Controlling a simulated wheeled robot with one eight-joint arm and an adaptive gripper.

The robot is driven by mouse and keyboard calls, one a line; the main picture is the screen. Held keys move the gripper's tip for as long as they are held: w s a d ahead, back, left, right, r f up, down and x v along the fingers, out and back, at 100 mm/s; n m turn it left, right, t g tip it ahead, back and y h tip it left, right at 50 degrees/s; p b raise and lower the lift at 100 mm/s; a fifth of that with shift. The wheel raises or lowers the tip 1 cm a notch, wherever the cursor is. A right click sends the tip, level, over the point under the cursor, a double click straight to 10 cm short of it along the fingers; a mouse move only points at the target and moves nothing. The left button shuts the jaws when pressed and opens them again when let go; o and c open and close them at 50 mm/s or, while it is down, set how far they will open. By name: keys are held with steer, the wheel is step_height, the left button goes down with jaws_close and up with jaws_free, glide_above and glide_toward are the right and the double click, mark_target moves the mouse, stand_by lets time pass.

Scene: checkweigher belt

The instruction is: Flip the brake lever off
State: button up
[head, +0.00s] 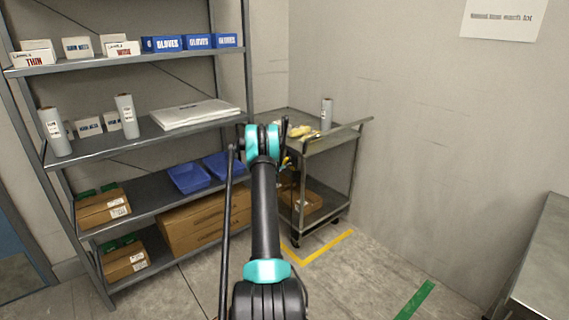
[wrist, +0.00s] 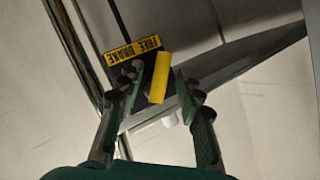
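The yellow brake lever (wrist: 159,77) shows in the wrist view, tilted slightly, on a dark mount. A yellow label (wrist: 132,50) with black lettering, FREE and BRAKE, sits just beyond it and appears upside down. My gripper (wrist: 156,84) is open, with one finger on each side of the lever. The left finger is close to the lever and a narrow gap shows at the right one; I cannot tell whether either touches. In the head view my arm reaches toward the grey cart (head: 335,142) and hides my gripper and the lever.
A metal shelf (head: 97,147) with boxes, rolls and blue bins stands left of the cart. A metal surface (head: 541,262) is at the right edge. Floor between is clear.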

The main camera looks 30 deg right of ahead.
steer(key=shift+c, duration=0.5)
jaws_close()
steer(key=shift+s+n+g+y, duration=0.1)
steer(key=shift+n+g+y, duration=0.3)
steer(key=shift+n+g, duration=0.7)
steer(key=shift+s+n+g, duration=0.15)
steer(key=shift+n+g, duration=0.95)
steer(key=n+g, duration=0.1)
steer(key=g, duration=0.1)
steer(key=n+g, duration=0.2)
steer(key=shift+s+r+n, duration=0.15)
steer(key=shift+n, duration=0.15)
